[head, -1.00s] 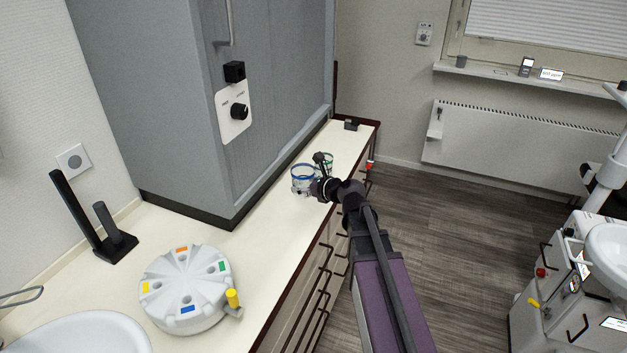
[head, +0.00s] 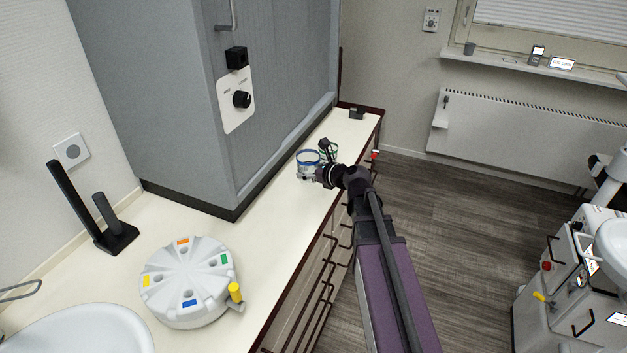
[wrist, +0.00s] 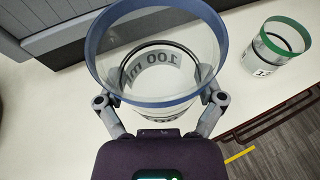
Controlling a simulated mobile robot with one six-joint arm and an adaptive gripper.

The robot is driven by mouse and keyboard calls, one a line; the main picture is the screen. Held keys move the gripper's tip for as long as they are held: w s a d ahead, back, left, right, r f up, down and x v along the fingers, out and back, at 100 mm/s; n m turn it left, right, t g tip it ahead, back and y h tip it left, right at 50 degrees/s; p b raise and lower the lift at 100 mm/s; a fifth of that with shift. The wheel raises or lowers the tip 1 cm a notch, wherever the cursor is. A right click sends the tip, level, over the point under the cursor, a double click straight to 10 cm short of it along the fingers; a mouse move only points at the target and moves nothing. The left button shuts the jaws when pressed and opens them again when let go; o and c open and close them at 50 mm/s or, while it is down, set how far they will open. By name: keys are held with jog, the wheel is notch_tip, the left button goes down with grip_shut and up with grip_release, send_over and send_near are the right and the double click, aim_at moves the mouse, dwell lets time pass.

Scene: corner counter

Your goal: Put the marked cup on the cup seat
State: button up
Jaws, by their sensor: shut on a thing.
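A clear cup with a blue rim (head: 308,157) is above the long counter beside the grey cabinet. In the wrist view this cup (wrist: 192,62) is large, with "100 m" lettering on its wall. My gripper (wrist: 160,101) has one finger on each side of it and is shut on it; in the head view my gripper (head: 309,174) is partly hidden by my arm. The cup looks upright; I cannot tell whether its base touches the counter. A green-rimmed clear cup (wrist: 280,45) stands to the right, apart from it. I cannot make out a cup seat for certain.
A white round holder (head: 190,283) with coloured marks stands at the near counter, beside a black stand (head: 115,238) and a basin (head: 85,335). A small black box (head: 356,113) sits at the far counter end. The counter between holder and cups is clear.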

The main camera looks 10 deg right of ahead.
jog(key=s+d+f+b, duration=0.4)
jog(key=d, duration=0.3)
jog(key=shift+f, duration=0.15)
jog(key=shift+w, duration=0.1)
jog(key=w+a, duration=0.1)
jog(key=w, duration=0.3)
jog(key=w+a+f+b, duration=0.1)
jog(key=w, duration=0.4)
jog(key=w+a, duration=0.1)
jog(key=w, duration=0.4)
jog(key=shift+w+f, duration=0.15)
jog(key=shift+f, duration=0.05)
jog(key=shift+w, duration=0.1)
jog(key=shift+w+a, duration=0.1)
jog(key=shift+w, duration=0.2)
jog(key=shift+w+a+f+b, duration=0.1)
jog(key=shift+w+f+b, duration=0.15)
jog(key=shift+f+b, duration=1.6)
jog(key=shift+b, duration=0.15)
